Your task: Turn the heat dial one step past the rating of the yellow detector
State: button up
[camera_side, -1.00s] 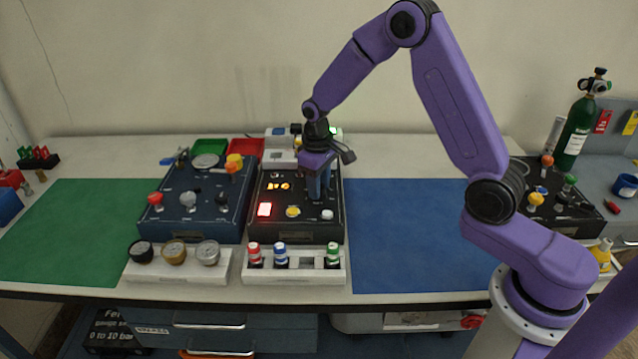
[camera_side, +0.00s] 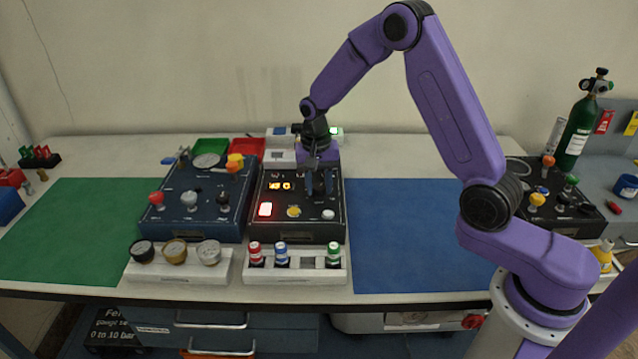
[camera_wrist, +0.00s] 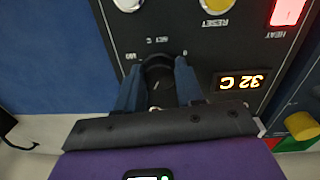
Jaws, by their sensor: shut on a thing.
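The heat dial (camera_wrist: 158,72) is a black knob on the dark heater panel (camera_wrist: 215,48), with a scale printed around it. In the wrist view my gripper (camera_wrist: 159,80) is shut on it, one blue finger on each side. In the side view my gripper (camera_side: 319,184) stands over the panel's right part, and the fingers hide the dial. The lit orange display (camera_wrist: 241,81) reads 32 C, upside down in the wrist view. Red-, blue- and green-banded detectors (camera_side: 281,254) stand in a white rack (camera_side: 293,277) in front. I cannot pick out a yellow-banded detector.
A red lit heat button (camera_side: 265,209), a yellow reset button (camera_side: 293,212) and a pale button (camera_side: 327,214) share the panel. A blue panel with knobs (camera_side: 190,200) stands close on the left. The blue mat (camera_side: 410,240) on the right is clear.

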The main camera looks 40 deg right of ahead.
aim_at(315, 186)
jog(key=m, duration=0.5)
jog(key=shift+w+m, duration=0.15)
jog(key=shift+m, duration=0.25)
dwell(0.4)
jog(key=o, duration=1)
jog(key=shift+o, duration=0.2)
jog(key=shift+r, duration=0.15)
notch_tip(315, 186, up, 17)
jog(key=shift+w+r, duration=0.15)
jog(key=shift+w, duration=0.2)
jog(key=shift+a, duration=0.2)
